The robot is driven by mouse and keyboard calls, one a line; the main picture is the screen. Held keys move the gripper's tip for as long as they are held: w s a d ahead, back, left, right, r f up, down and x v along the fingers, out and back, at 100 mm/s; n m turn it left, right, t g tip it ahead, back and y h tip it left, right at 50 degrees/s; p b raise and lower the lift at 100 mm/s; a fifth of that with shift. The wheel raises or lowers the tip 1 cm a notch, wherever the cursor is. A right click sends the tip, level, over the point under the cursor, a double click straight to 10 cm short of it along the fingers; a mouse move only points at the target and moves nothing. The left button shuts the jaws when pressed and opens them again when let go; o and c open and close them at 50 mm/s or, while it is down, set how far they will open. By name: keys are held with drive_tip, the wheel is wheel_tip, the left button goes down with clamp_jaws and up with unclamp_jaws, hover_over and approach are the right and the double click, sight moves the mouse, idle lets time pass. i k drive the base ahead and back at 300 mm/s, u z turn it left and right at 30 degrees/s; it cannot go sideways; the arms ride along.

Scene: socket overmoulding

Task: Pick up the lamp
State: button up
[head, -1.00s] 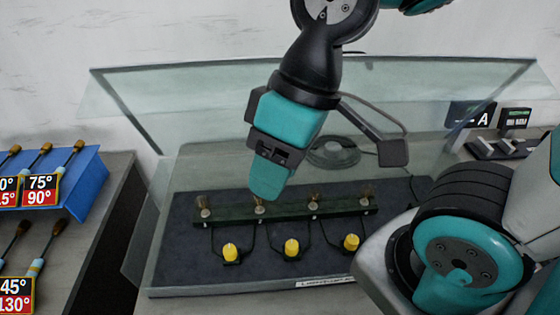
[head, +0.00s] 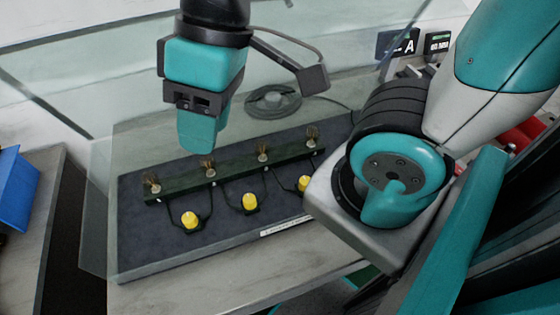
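Three yellow-capped pieces sit in dark holders on a dark board: the left one (head: 190,220), the middle one (head: 250,202) and the right one (head: 305,184). They look like small lamps, but I cannot tell which piece is the lamp. Thin dark cables join them to a dark green rail (head: 232,167) that carries several brass-coloured fittings. I see nothing held.
Glass panels (head: 98,225) enclose the board (head: 130,262) at the left and back. A white label (head: 287,227) lies along its front edge.

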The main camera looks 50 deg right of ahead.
sight(313, 133)
drive_tip(key=z, duration=0.35)
drive_tip(key=k, duration=0.55)
drive_tip(key=z, duration=0.55)
